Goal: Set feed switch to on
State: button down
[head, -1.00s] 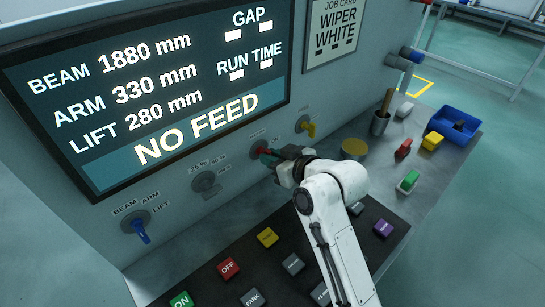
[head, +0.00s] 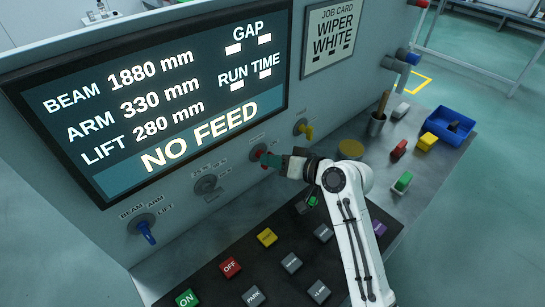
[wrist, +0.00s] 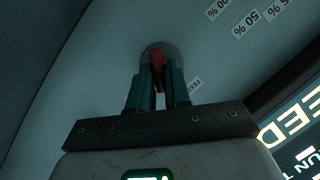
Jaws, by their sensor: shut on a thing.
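The feed switch (head: 260,152) is a red-handled rotary switch on the grey panel below the screen. A label reading FEED is beside it in the wrist view, where its red handle (wrist: 157,66) stands out from a round grey base. My gripper (head: 272,159) reaches the switch from the right. In the wrist view its teal fingers (wrist: 159,84) are closed on both sides of the red handle. The fingers hide the handle's lower part. The screen (head: 150,95) reads NO FEED. The exact switch position is hard to read.
A yellow switch (head: 304,130) is just right, a grey knob (head: 206,184) and a blue-handled selector (head: 147,230) left. Several push buttons, including a red OFF button (head: 230,267), sit below on the dark desk. A blue bin (head: 450,126) stands far right.

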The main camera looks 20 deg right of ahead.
jog(key=m+y, duration=0.1)
jog(key=m, duration=0.1)
jog(key=m+t+y, duration=0.1)
jog(key=m, duration=0.2)
jog(key=f+m+y, duration=0.1)
jog(key=m+y, duration=0.1)
jog(key=m, duration=0.1)
jog(key=shift+d+t+b, duration=0.25)
jog(key=shift+t+b, duration=0.05)
jog(key=shift+b, duration=0.1)
jog(key=shift+m, duration=0.4)
jog(key=c, duration=1.2)
grip_release()
jog(key=shift+w, duration=0.1)
jog(key=shift+o, duration=0.2)
jog(key=b+v, duration=0.1)
jog(key=v, duration=1)
jog(key=shift+w, duration=0.1)
